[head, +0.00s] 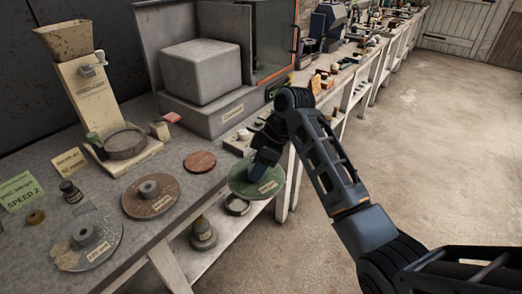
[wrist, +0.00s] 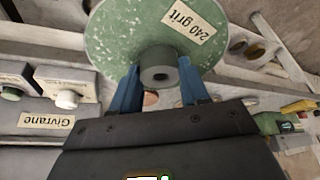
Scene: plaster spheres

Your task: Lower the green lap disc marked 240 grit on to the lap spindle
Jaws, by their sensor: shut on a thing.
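My gripper (head: 260,166) is shut on the central grey hub of the green lap disc (head: 240,183), which is speckled and has a cream label. In the wrist view the blue fingers of my gripper (wrist: 158,75) stand on either side of the hub, and the label on the green disc (wrist: 125,35) reads "240 grit". The disc appears held out at the bench's front edge, over the lower shelf. I cannot pick out the lap spindle with certainty in either view.
A brown disc (head: 135,203) and a grey disc (head: 104,241), both with hubs, lie on the bench at left. A red-brown disc (head: 199,162) lies behind the green one. A hopper machine (head: 88,95) and a grey block (head: 200,72) stand at the back. Floor at right is clear.

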